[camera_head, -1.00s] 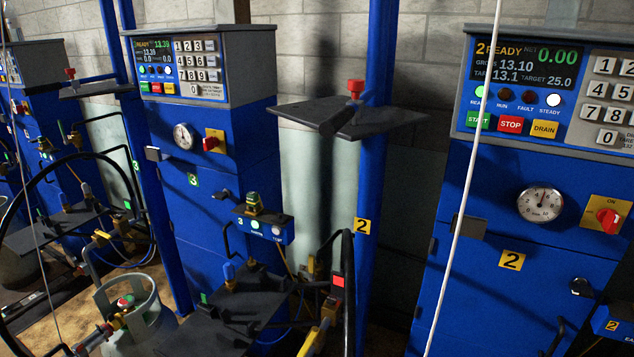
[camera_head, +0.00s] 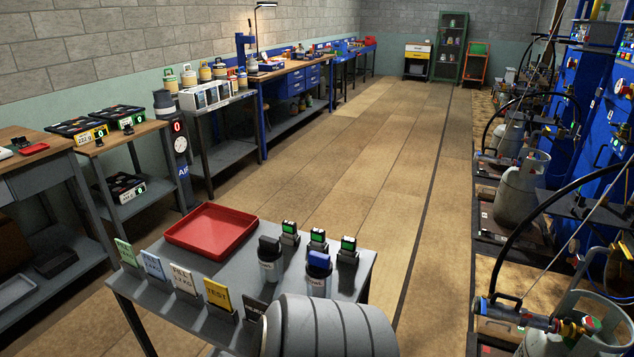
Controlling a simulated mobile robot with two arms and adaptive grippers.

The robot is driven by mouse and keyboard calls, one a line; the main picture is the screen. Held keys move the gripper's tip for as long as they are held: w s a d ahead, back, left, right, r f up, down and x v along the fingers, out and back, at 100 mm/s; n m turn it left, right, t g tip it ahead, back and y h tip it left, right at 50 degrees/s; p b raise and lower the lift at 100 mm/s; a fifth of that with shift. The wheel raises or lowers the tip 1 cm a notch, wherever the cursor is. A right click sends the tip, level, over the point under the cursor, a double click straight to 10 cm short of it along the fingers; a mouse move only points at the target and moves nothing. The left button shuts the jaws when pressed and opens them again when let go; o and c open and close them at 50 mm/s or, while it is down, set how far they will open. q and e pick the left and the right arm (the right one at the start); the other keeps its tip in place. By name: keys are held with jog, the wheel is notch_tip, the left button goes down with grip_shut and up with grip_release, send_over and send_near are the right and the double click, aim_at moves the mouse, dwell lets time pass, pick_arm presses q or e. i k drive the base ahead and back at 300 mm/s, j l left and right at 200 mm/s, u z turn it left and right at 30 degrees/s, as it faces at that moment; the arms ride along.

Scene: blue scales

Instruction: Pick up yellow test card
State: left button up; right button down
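The yellow test card (camera_head: 217,295) stands upright in a dark holder at the near edge of a grey table (camera_head: 222,262). It is in a row with a green card (camera_head: 126,252), a blue card (camera_head: 153,264) and a white card (camera_head: 183,278) to its left, and a dark card (camera_head: 255,309) to its right. A grey ribbed rounded body (camera_head: 328,328), perhaps part of my own arm, covers the table's near right part, close to the cards. Neither of my grippers is in view.
A red tray (camera_head: 211,229) lies on the table behind the cards. Two jars (camera_head: 270,262) and several small green-topped devices (camera_head: 347,248) stand to its right. Workbenches (camera_head: 215,105) line the left wall. Gas cylinders (camera_head: 521,185) stand at right. The middle floor (camera_head: 370,155) is clear.

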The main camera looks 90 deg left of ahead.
aim_at(218, 295)
jog(key=j+u, duration=0.15)
jog(key=u, duration=1.9)
jog(key=k+j, duration=0.05)
